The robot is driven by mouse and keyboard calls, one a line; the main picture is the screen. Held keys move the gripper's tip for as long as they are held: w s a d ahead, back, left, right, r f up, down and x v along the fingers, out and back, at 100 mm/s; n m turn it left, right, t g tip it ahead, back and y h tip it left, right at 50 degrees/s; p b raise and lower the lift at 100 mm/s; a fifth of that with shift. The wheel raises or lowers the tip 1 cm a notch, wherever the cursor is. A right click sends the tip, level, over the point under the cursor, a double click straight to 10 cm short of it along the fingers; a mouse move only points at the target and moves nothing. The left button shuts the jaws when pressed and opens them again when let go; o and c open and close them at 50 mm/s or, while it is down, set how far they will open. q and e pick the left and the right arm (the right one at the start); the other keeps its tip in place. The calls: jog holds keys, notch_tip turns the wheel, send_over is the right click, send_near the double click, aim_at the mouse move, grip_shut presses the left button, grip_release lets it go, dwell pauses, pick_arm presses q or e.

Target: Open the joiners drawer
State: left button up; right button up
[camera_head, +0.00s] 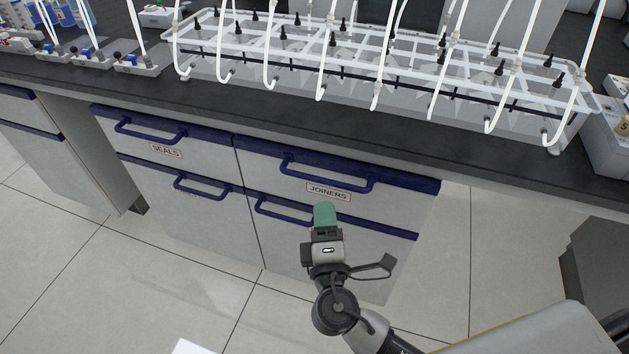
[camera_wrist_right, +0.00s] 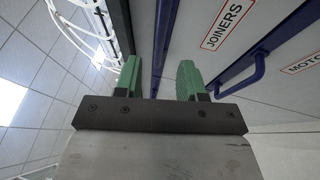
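The joiners drawer (camera_head: 405,195) is the upper right drawer of a grey cabinet, with a blue top strip, a blue bar handle (camera_head: 343,187) and a JOINERS label (camera_head: 328,192). It looks shut. My right gripper (camera_head: 325,213) has green fingers and shows just below the label in the head view, in front of the cabinet. In the right wrist view my right gripper (camera_wrist_right: 158,80) is open, its fingers apart. The JOINERS label (camera_wrist_right: 228,24) shows beyond them. A dark blue bar lies in line with the finger gap; I cannot tell whether it is between the fingers. My left gripper is not in view.
A lower drawer handle (camera_head: 282,209) is close to my right gripper. The seals drawer (camera_head: 200,148) is to the left. Above, a dark worktop (camera_head: 290,112) carries a white rack (camera_head: 330,55) with tubes. The tiled floor (camera_head: 190,290) in front is clear.

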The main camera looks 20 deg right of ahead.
aim_at(321, 179)
jog(key=x, duration=0.8)
jog(key=shift+w+p, duration=0.3)
jog(key=shift+w, duration=0.1)
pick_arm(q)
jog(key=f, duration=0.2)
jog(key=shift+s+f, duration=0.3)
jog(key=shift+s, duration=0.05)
pick_arm(e)
grip_shut()
